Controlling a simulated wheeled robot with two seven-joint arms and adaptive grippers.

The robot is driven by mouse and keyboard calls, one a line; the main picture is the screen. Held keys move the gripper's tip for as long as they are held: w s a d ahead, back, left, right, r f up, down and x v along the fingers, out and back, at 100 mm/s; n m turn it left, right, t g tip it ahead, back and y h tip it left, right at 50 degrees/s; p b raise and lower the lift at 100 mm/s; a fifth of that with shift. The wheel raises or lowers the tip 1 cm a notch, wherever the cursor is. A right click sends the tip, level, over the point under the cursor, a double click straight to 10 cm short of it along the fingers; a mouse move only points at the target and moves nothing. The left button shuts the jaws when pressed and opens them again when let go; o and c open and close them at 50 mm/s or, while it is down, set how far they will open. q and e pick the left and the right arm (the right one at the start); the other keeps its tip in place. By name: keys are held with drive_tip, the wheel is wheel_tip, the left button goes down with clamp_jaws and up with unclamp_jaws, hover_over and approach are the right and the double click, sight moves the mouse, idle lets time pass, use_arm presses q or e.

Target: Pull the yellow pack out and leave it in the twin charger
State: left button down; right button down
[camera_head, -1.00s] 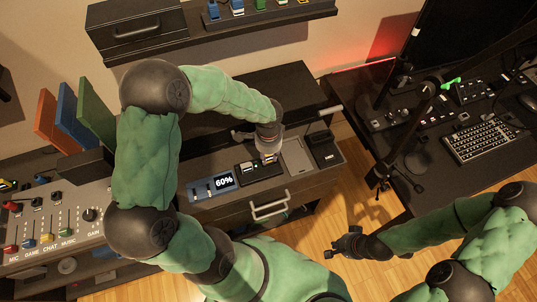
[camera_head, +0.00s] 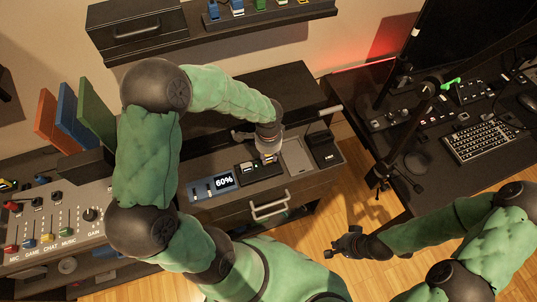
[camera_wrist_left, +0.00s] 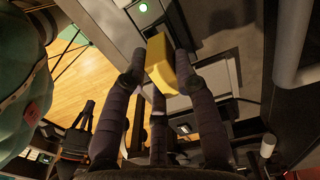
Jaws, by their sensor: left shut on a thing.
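My left gripper (camera_head: 268,146) is over the low black unit (camera_head: 259,171) on the cabinet top, which looks like the twin charger. In the left wrist view, my left gripper (camera_wrist_left: 156,75) is shut on the yellow pack (camera_wrist_left: 160,58), with dark fingers on both sides of it. Whether the pack's far end touches a slot is hidden. In the head view the gripper and wrist mostly cover the pack. My right gripper (camera_head: 348,243) hangs empty over the floor at the lower right, its fingers apart.
A blue panel with a "60%" display (camera_head: 223,182) sits left of the black unit. A pale flat plate (camera_head: 295,156) and a black dock (camera_head: 323,148) lie to its right. A drawer handle (camera_head: 270,209) juts out in front. A mixer (camera_head: 60,225) stands at the left.

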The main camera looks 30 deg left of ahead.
use_arm(q)
drive_tip(key=shift+f+b, duration=1.1)
drive_tip(key=shift+f, duration=0.35)
drive_tip(key=c, duration=0.9)
unclamp_jaws()
drive_tip(key=shift+r, duration=0.1)
wheel_tip(320, 180, up, 12)
drive_tip(key=shift+f, duration=0.1)
